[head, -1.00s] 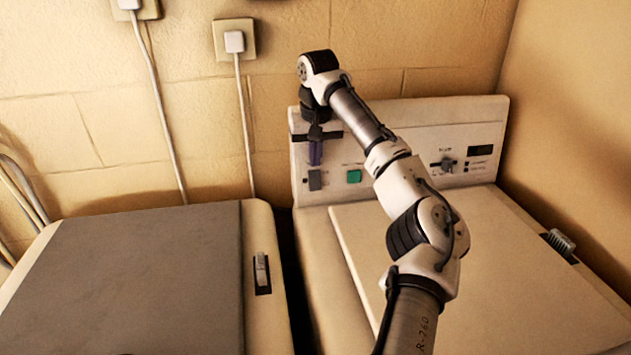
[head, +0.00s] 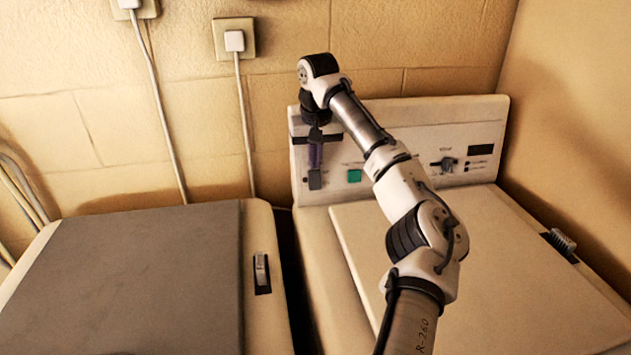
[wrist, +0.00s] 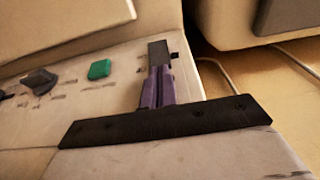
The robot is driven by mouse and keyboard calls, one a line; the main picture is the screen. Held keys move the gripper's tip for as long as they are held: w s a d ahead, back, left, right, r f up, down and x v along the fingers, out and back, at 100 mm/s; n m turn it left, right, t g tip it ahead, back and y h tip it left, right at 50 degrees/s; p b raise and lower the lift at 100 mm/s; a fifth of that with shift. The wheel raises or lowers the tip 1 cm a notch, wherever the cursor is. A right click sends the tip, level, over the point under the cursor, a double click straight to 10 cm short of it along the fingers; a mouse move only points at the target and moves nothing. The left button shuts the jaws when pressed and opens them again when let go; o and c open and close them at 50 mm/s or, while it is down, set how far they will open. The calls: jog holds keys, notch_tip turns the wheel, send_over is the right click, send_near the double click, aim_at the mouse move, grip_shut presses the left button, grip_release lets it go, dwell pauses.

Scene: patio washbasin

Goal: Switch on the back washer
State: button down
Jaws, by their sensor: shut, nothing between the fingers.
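The back washer (head: 475,110) stands at the right against the wall, with a white upright control panel. A grey switch (head: 315,181) is at the panel's left end, with a green button (head: 354,176) to its right. My gripper (head: 315,166) is shut and empty, pointing down, its purple fingers right at the top of the grey switch. In the wrist view the closed fingertips (wrist: 159,72) meet the grey switch (wrist: 158,52) or overlap it; I cannot tell whether they press it. The green button (wrist: 100,69) is beside them.
A dark knob (head: 444,164) and a small display (head: 481,150) are on the panel's right side. A second machine with a grey lid (head: 130,275) stands at left, across a narrow gap. Wall sockets (head: 234,40) with cables are behind.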

aim_at(315, 177)
jog(key=shift+f, duration=0.6)
notch_tip(315, 177, up, 2)
jog(key=shift+r+p, duration=0.2)
jog(key=shift+p, duration=0.7)
jog(key=shift+r, duration=2.3)
